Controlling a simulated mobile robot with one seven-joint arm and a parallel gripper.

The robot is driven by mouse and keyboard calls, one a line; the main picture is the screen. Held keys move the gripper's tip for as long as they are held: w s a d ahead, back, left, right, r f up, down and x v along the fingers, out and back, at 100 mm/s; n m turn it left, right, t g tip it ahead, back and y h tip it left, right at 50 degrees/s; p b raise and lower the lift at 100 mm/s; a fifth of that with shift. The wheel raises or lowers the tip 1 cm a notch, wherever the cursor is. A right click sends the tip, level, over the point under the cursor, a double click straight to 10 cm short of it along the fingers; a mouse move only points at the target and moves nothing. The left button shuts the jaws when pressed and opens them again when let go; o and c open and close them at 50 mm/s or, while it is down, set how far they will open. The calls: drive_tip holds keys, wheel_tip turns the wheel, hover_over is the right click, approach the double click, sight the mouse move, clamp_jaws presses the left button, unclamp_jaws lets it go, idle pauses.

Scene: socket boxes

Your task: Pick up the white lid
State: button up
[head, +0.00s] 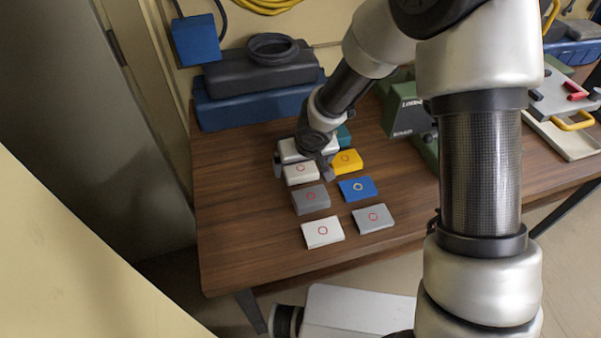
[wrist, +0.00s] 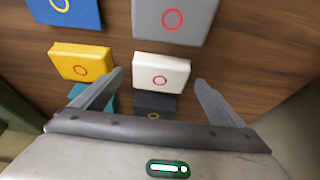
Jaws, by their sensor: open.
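Two white pieces with a red ring on top show in the head view. One white lid (head: 302,175) is in the back left of the group, and another white piece (head: 323,232) lies at the front left. My gripper (head: 303,169) is open over the back one, with a finger toward each side of it. In the wrist view, that white lid (wrist: 161,77) shows between the open fingertips of my gripper (wrist: 160,79). I cannot tell whether the fingers touch it. The front white piece is out of the wrist view.
Close by are a yellow box (head: 347,161), a dark grey one (head: 310,199), a blue one (head: 357,188) and a light grey one (head: 374,217). A teal box (wrist: 74,90) and a black box (wrist: 155,104) are behind. The table's (head: 235,220) left side is clear.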

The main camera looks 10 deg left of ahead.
drive_tip(key=shift+w+a+f, duration=0.15)
drive_tip(key=shift+w+f, duration=0.05)
drive_tip(key=shift+f, duration=0.45)
drive_tip(key=c, duration=1.2)
